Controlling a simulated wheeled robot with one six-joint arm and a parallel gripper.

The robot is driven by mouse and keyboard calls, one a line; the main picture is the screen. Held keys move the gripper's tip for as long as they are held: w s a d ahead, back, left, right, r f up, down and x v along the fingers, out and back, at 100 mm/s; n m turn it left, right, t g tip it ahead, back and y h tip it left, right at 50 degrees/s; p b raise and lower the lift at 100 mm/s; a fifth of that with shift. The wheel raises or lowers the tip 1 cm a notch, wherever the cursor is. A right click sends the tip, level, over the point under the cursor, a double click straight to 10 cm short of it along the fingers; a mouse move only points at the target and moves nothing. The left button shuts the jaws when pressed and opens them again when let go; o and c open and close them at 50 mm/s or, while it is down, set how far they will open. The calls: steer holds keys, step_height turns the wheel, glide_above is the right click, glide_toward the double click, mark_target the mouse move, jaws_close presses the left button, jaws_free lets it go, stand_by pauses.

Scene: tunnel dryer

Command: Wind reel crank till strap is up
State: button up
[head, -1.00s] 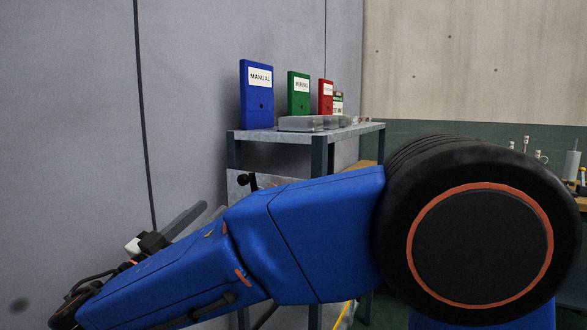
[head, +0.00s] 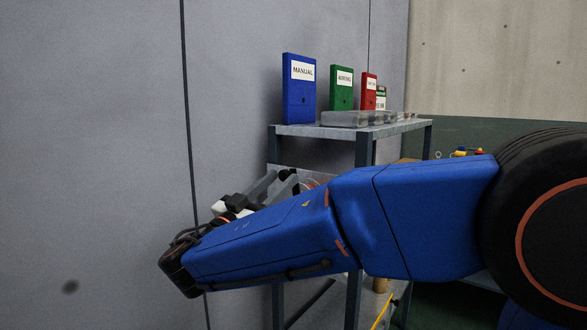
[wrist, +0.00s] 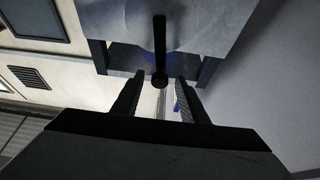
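In the wrist view, a black crank handle (wrist: 159,45) with a round end sticks out from a grey panel, in line with the gap of my gripper (wrist: 160,79). My two dark fingers stand apart, one on each side of the handle's round end, with room on both sides; I see no contact. In the head view, my gripper (head: 262,188) reaches toward the dark crank knob (head: 287,174) under the shelf top. The reel is mostly hidden behind my blue arm. I cannot make out the strap.
A grey shelf stand (head: 350,131) carries a blue manual (head: 299,88), a green binder (head: 341,87), a red binder (head: 368,91) and clear trays (head: 345,118). A grey wall (head: 90,150) is close on the left.

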steer(key=x, duration=0.6)
steer(key=shift+w+d+r, duration=0.15)
steer(key=shift+c, duration=0.4)
jaws_close()
